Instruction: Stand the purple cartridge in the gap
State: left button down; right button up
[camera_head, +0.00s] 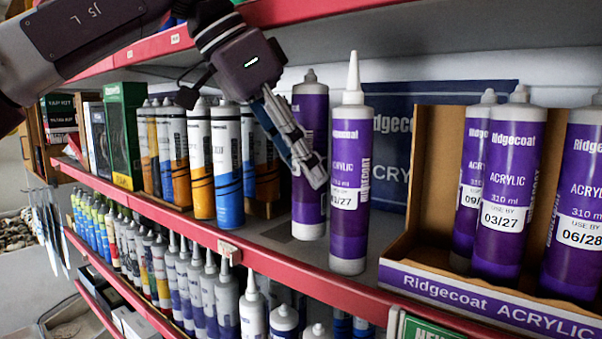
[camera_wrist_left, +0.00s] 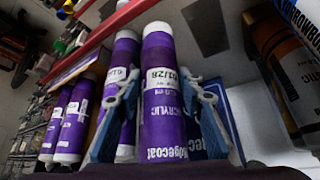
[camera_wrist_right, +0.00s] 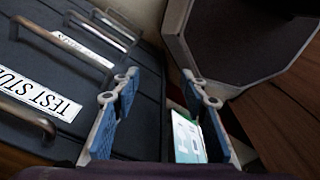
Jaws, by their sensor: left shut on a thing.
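In the left wrist view the held cartridge (camera_wrist_left: 163,100), marked 01/28, stands between the fingers. I cannot tell whether its base touches the shelf. A display box (camera_head: 425,180) at right holds several purple cartridges (camera_head: 505,185) and shows bare space at its left side. My right gripper (camera_wrist_right: 160,95) is open and empty in the right wrist view, outside the head view.
White, blue and orange cartridges (camera_head: 228,165) stand left of the held one. A navy Ridgecoat panel (camera_head: 390,150) is behind. The red shelf edge (camera_head: 290,272) runs in front, and another shelf (camera_head: 330,12) is above. Dark drawers (camera_wrist_right: 60,85) lie near my right gripper.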

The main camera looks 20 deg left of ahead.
pick_arm(q)
jog(key=shift+a+f+p, duration=0.15)
jog(key=shift+f+p, duration=0.2)
jog(key=shift+f, duration=0.95)
pick_arm(e)
jog(key=shift+s+r, duration=0.55)
jog(key=shift+s, duration=0.2)
pick_arm(q)
jog(key=shift+f, duration=0.1)
jog(key=c, duration=1.6)
grip_release()
pick_arm(e)
jog(key=shift+w+f, duration=0.15)
jog(key=shift+w, duration=0.1)
